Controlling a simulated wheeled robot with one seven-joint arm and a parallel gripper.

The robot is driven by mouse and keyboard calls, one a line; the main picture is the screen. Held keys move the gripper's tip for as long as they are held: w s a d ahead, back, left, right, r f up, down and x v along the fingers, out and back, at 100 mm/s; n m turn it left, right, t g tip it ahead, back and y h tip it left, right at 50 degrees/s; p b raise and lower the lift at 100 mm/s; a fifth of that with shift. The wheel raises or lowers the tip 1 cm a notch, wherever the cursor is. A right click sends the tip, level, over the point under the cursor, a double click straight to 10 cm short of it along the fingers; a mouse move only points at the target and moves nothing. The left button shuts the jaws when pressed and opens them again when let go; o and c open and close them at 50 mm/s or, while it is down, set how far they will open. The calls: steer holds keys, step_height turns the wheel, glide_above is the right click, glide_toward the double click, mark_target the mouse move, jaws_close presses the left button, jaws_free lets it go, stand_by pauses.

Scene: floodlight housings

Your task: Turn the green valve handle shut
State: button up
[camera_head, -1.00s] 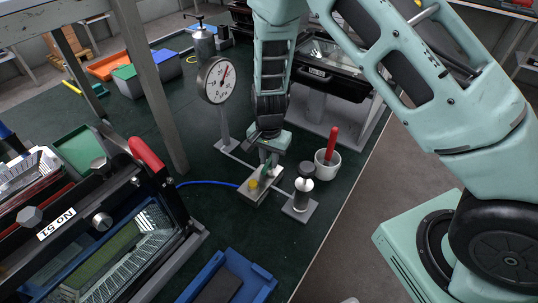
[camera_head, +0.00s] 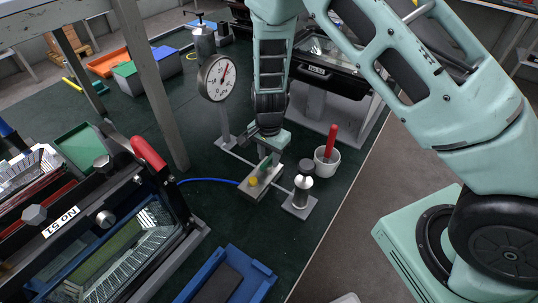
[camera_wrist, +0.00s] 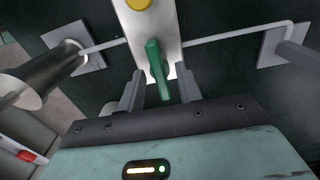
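The green valve handle (camera_head: 264,166) sits on a pale block (camera_head: 255,190) that also bears a yellow knob (camera_head: 252,181). In the wrist view the green handle (camera_wrist: 157,70) is a short bar, its lower end pointing toward my palm. My gripper (camera_wrist: 160,83) is open, with one finger on each side of the handle and a visible gap on both sides. In the head view my gripper (camera_head: 267,152) is right above the block, and its fingers are partly hidden.
A dial gauge (camera_head: 216,78) stands on a post behind left. A metal cylinder (camera_head: 301,193) on a plate is right of the block, with a white cup (camera_head: 327,161) holding a red-handled tool behind it. A blue hose (camera_head: 208,181) runs left. A floodlight housing (camera_head: 110,220) fills the left front.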

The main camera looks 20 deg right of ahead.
mark_target(269, 158)
step_height(269, 158, up, 17)
steer(key=b, duration=0.1)
steer(key=shift+r, duration=0.2)
stand_by(0.5)
stand_by(0.3)
steer(key=s+a+r+n, duration=0.2)
steer(key=s+n, duration=0.4)
steer(key=s, duration=0.3)
steer(key=s+a+r+n, duration=0.2)
steer(key=s+n, duration=0.4)
steer(key=s, duration=0.3)
steer(key=s+a+r+n, duration=0.2)
steer(key=s+r+n, duration=0.1)
steer(key=s+n, duration=0.4)
steer(key=shift+s+a+y, duration=0.25)
steer(key=shift+s+y, duration=0.05)
steer(key=shift+s, duration=0.85)
